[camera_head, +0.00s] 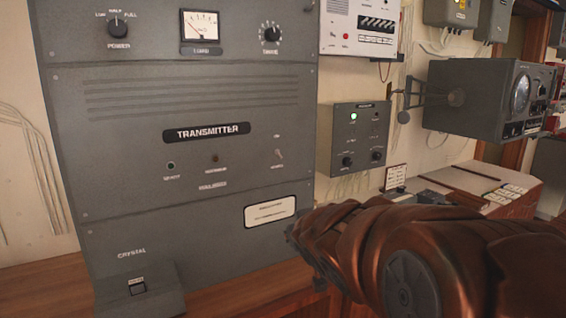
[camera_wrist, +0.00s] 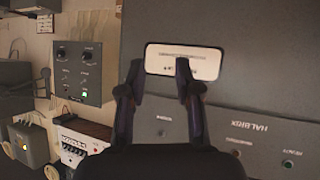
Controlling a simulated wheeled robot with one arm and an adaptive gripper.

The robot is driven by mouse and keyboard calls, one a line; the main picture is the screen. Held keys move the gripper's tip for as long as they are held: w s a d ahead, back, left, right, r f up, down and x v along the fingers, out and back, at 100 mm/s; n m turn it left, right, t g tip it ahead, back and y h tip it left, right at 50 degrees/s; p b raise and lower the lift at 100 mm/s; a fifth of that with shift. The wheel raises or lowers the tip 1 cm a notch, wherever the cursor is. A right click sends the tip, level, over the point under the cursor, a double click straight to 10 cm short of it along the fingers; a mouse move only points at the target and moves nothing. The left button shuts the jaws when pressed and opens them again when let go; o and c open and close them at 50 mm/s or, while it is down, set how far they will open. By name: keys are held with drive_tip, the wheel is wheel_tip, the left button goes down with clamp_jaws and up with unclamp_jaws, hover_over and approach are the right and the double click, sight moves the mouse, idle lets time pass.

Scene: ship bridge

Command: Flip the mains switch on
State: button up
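The grey transmitter panel (camera_head: 200,105) fills the left of the head view. A small toggle switch (camera_head: 278,153) sits at its right side, with tiny labels above and below that are hard to read; its lever looks slanted, but I cannot tell its setting.
The label plate (camera_head: 270,211) is low on the panel, near my arm. A small grey box with a green lamp (camera_head: 359,138) hangs right of the transmitter. A crystal box (camera_head: 138,289) juts out below left. A desk console (camera_head: 470,185) stands behind my arm.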

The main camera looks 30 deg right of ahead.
wheel_tip(320, 180, up, 6)
drive_tip(key=w+d+t, duration=0.3)
drive_tip(key=n+t+y, duration=0.1)
drive_tip(key=n+t, duration=0.1)
drive_tip(key=t, duration=0.2)
approach(281, 157)
drive_tip(key=shift+x, duration=4.25)
clamp_jaws()
